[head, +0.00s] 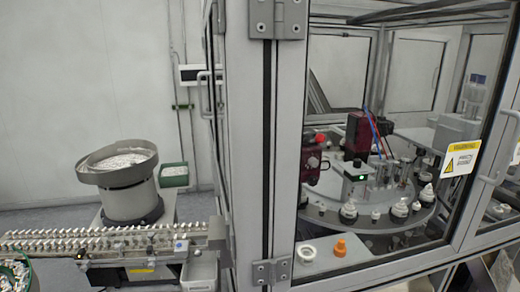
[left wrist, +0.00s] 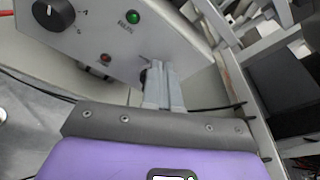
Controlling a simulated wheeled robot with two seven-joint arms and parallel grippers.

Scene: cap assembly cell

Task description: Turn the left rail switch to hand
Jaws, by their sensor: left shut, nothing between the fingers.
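In the left wrist view a light grey control panel (left wrist: 105,50) fills the upper left. Neither gripper shows in the head view.
The head view shows a bowl feeder (head: 125,200) and a linear rail (head: 110,240) full of parts at left. A glazed machine frame (head: 240,130) stands in the middle, with a rotary table (head: 385,222) inside. Dark cables (left wrist: 45,85) run below the panel.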

